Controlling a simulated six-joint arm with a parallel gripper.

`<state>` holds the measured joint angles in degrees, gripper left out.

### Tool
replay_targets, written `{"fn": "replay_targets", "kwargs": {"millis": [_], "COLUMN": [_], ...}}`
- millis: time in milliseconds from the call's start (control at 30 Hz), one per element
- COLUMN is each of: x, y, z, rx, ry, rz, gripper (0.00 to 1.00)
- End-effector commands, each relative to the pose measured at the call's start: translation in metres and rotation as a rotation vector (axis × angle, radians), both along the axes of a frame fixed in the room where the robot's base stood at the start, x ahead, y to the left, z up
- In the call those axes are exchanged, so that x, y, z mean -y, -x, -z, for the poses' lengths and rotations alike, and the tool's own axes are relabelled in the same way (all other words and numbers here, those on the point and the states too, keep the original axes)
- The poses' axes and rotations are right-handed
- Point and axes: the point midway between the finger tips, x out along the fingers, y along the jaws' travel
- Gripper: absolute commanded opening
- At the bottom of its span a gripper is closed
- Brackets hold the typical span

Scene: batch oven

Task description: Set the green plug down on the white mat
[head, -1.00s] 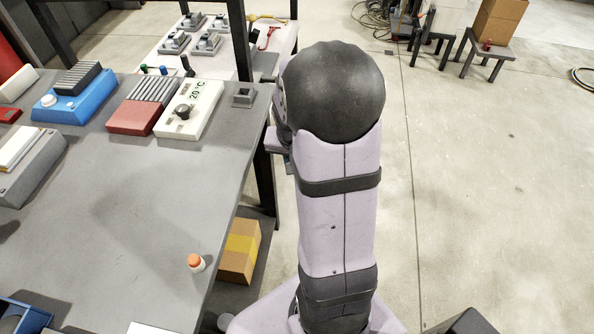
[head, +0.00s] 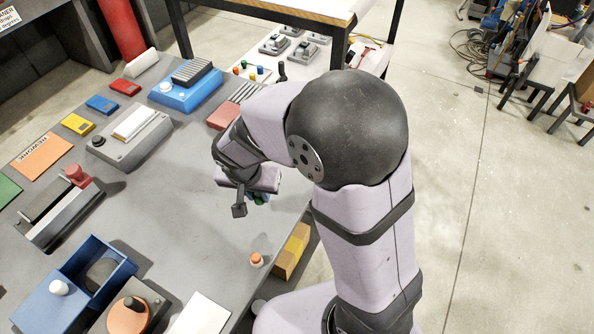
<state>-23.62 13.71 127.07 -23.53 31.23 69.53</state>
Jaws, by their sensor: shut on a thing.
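My gripper (head: 252,203) hangs over the right part of the grey table, past the bend of my arm. It is shut on the green plug (head: 261,197), which shows as a small green patch below the gripper body. Most of the plug and the grip on it are hidden. The white mat (head: 202,315) lies at the table's near edge, at the bottom of the view and cut off by the frame. Nothing shows on its visible part. My gripper is above and beyond the mat, well apart from it.
A device with an orange dial (head: 128,315) and a blue open box (head: 95,270) are left of the mat. Several small coloured plugs (head: 243,68) stand at the back.

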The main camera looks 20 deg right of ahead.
Motion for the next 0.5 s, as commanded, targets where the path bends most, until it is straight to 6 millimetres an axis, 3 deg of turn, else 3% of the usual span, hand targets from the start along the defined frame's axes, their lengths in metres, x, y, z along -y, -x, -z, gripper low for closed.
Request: {"fn": "replay_targets", "kwargs": {"millis": [33, 200, 500], "x": [-0.021, -0.075, -0.149], "y": [0.01, 0.045, 0.125], "z": [-0.005, -0.01, -0.021], "rx": [-0.002, 0.0, -0.001], "ry": [0.001, 0.001, 0.001], "rz": [-0.039, -0.13, -0.285], "gripper": [0.0, 0.0, 0.0]}}
